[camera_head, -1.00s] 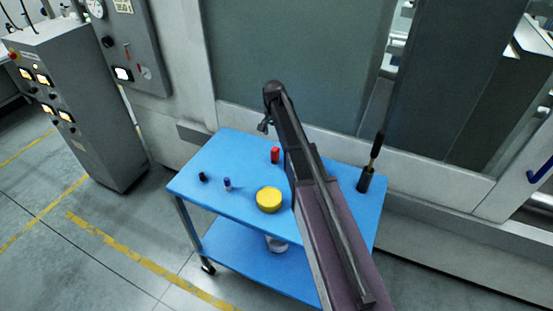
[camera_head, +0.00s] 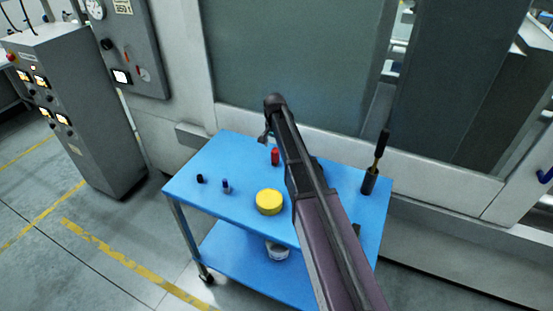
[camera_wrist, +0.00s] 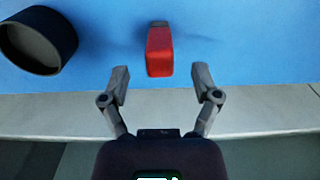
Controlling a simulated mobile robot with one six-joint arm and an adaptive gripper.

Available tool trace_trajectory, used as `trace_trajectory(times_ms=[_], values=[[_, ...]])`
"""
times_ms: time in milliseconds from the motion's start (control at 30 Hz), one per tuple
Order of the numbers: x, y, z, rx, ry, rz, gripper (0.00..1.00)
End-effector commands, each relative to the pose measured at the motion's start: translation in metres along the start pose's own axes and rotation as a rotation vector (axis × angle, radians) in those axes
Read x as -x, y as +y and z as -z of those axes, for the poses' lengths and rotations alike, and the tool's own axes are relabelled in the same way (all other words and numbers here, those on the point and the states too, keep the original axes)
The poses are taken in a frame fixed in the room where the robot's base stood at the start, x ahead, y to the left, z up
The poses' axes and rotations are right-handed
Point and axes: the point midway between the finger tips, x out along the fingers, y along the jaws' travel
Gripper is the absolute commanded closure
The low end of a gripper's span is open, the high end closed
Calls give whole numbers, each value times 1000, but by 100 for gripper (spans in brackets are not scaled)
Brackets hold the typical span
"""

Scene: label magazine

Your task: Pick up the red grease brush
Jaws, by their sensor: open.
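A small red object (camera_head: 275,157), which I take for the red grease brush, stands on the blue cart top near its back edge. In the wrist view the red brush (camera_wrist: 159,52) lies just beyond the fingertips, centred between them. My gripper (camera_wrist: 161,80) is open and empty, with one finger on each side of the line to the brush and no contact visible. In the head view my gripper (camera_head: 266,136) is small and partly hidden by my arm, above the cart's back edge near the brush.
The blue cart (camera_head: 228,151) also bears a yellow round tin (camera_head: 269,202), a blue-and-white small item (camera_head: 226,187), a small black item (camera_head: 200,179) and a dark holder with a black-handled tool (camera_head: 370,182). A dark cylinder (camera_wrist: 38,40) is left of the brush in the wrist view. A grey machine (camera_head: 290,60) stands behind.

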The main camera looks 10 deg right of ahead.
Motion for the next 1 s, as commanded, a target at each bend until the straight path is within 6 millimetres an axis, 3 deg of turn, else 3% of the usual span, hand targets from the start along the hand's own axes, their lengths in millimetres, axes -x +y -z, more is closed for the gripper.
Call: trace_trajectory(times_ms=[367, 1000], values=[[-4, 0, 1, -1, 0, 0, 20], [-49, 2, 6, -2, 0, 0, 20]])
